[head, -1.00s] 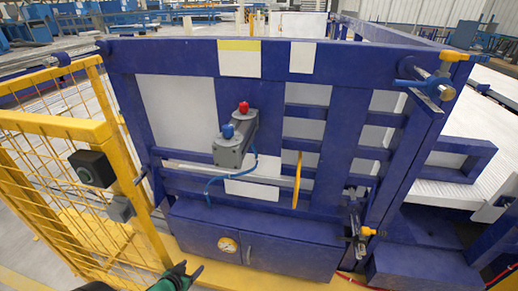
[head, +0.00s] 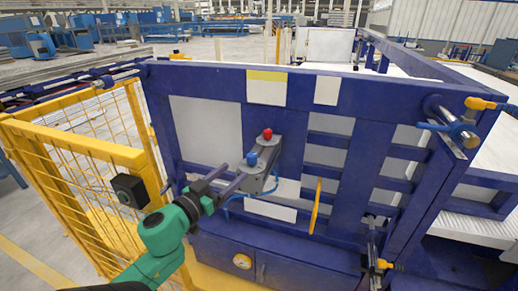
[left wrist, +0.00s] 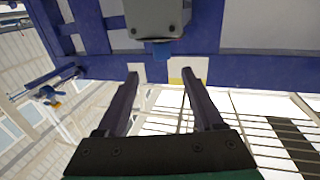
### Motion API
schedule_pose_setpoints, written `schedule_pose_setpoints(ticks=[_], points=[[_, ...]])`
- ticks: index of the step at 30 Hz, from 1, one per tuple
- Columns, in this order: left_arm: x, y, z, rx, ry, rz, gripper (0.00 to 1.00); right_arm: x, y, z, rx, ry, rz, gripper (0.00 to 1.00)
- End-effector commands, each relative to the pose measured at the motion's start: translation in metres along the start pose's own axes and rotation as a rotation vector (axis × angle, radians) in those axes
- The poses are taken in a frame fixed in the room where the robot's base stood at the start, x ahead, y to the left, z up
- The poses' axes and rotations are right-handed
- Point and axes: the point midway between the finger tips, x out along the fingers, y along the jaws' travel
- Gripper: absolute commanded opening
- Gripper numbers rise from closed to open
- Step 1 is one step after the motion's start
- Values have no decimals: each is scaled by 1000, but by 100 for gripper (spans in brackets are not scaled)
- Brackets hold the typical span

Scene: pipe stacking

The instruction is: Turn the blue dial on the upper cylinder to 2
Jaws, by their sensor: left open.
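A grey box (head: 261,170) on the front of the blue frame carries a blue knob (head: 251,158) on its near top and a red knob (head: 267,134) behind it. No number can be read on the blue knob. My left gripper (head: 233,174) is open and empty, just left of the box and below the blue knob. My right gripper is out of view.
A metal cylinder (head: 440,112) with blue and yellow fittings sits at the upper right. A yellow mesh fence (head: 75,160) stands left of my left arm.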

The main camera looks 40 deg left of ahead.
Motion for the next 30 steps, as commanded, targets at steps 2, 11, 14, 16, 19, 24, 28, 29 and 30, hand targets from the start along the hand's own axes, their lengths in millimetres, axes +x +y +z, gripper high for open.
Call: schedule_pose_setpoints(ticks=[2, 11, 14, 16, 19, 24, 28, 29, 30], points=[[18, 0, -4, 6, 4, 2, 69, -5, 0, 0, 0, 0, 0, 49], [96, -1, -3, 5, 3, -2, 69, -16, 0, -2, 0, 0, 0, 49], [115, -1, -2, 3, 3, -3, 69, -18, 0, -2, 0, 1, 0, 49], [124, -2, -1, 3, 2, -3, 69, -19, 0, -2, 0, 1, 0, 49], [131, -2, 0, 2, 0, -4, 69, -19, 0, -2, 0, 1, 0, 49], [133, -1, 1, 2, -1, -3, 69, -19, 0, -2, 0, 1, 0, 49], [133, -1, 1, 2, -1, -3, 53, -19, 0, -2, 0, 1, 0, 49], [133, -1, 1, 2, -1, -3, 42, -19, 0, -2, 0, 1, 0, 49], [133, -1, 1, 2, -1, -3, 27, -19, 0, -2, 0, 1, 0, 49]])
